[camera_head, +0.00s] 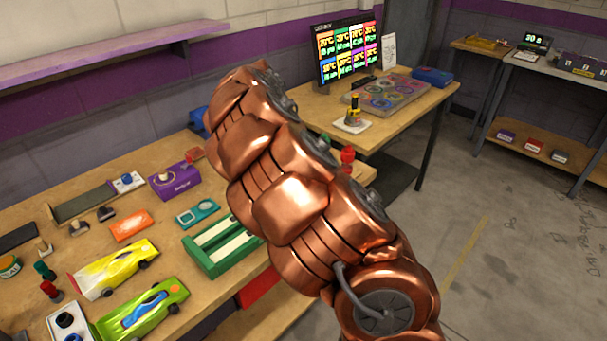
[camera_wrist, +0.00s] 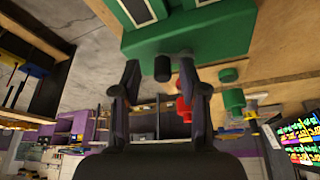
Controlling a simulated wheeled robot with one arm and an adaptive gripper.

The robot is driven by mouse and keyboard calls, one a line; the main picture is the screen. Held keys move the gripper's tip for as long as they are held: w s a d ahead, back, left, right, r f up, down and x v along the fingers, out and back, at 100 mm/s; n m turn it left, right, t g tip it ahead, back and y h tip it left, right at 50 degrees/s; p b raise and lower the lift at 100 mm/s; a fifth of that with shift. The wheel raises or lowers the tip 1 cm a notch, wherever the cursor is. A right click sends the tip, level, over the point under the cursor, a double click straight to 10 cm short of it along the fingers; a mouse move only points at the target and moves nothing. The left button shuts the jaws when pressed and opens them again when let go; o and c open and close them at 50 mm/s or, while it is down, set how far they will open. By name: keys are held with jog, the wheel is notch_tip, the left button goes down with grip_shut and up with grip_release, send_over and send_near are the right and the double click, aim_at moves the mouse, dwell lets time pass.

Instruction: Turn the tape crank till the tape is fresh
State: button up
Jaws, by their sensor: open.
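A green block with two white strips (camera_head: 222,245) lies on the workbench in the head view, partly hidden by my arm. In the wrist view a green body with pale strips (camera_wrist: 190,35) fills the top and looks like the same block. A short dark knob (camera_wrist: 162,68), perhaps the crank's handle, shows against its near side. My gripper (camera_wrist: 160,74) is open, one finger on each side of the knob in the picture. I see no clear contact, and the depth between them is hard to judge. In the head view my gripper is hidden behind my arm.
Red pieces (camera_wrist: 184,100) and green pieces (camera_wrist: 233,98) stand close to the right finger in the wrist view. Yellow (camera_head: 115,268) and green (camera_head: 145,308) toy cars lie on the bench. A monitor (camera_head: 346,50) stands behind. Open floor (camera_head: 500,235) lies to the right.

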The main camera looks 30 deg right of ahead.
jog(key=shift+r, duration=0.15)
jog(key=shift+w+a+r, duration=0.15)
jog(key=shift+r, duration=0.2)
jog(key=v, duration=1.1)
jog(key=shift+a, duration=0.1)
